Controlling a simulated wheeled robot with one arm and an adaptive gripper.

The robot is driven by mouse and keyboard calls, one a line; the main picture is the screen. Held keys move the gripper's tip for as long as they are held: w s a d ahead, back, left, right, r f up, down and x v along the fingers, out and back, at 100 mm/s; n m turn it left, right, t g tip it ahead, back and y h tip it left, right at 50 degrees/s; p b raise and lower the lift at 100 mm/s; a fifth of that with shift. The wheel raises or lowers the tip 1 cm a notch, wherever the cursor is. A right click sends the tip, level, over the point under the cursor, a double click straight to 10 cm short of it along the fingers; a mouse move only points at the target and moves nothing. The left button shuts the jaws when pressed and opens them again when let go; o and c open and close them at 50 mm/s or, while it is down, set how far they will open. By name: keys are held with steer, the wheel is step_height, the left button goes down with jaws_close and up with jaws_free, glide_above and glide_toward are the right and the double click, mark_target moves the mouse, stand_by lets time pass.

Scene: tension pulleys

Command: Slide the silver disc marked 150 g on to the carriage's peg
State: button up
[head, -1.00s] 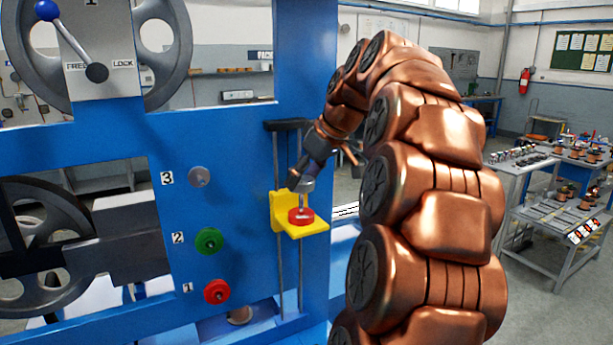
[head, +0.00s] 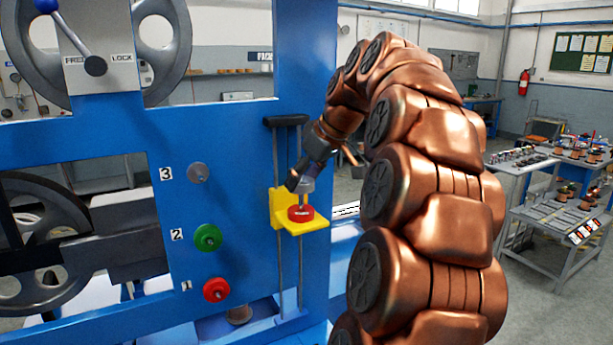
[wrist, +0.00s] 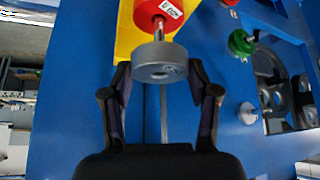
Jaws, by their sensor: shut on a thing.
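The silver disc (wrist: 160,64) is held flat between the two fingertips of my gripper (wrist: 160,82) in the wrist view. Its small label is too small to read. In the head view the silver disc (head: 307,185) is just above the yellow carriage (head: 317,226). The carriage's peg (wrist: 159,28) rises from a red disc (wrist: 158,12) on it, also seen in the head view (head: 301,213). The silver disc is at the peg's upper end, apart from the red disc. I cannot tell whether the peg is inside its hole. My gripper also shows in the head view (head: 303,182).
The blue frame (head: 245,150) stands close behind the carriage, with vertical guide rods. Silver (head: 198,172), green (head: 208,238) and red (head: 216,290) knobs stick out to the left. Workbenches (head: 560,200) stand far right.

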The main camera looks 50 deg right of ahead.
mark_target(304, 193)
steer(key=shift+f+b, duration=0.55)
steer(key=shift+f, duration=0.1)
steer(key=shift+f, duration=0.3)
steer(key=shift+f+b, duration=0.2)
steer(key=shift+b, duration=0.45)
stand_by(0.3)
steer(key=shift+f+b, duration=0.3)
steer(key=shift+f, duration=0.1)
steer(key=shift+f+b, duration=0.3)
steer(key=shift+f, duration=0.05)
steer(key=shift+f+b, duration=0.3)
steer(key=shift+f, duration=0.05)
steer(key=shift+f, duration=0.35)
stand_by(0.3)
steer(key=o, duration=1.3)
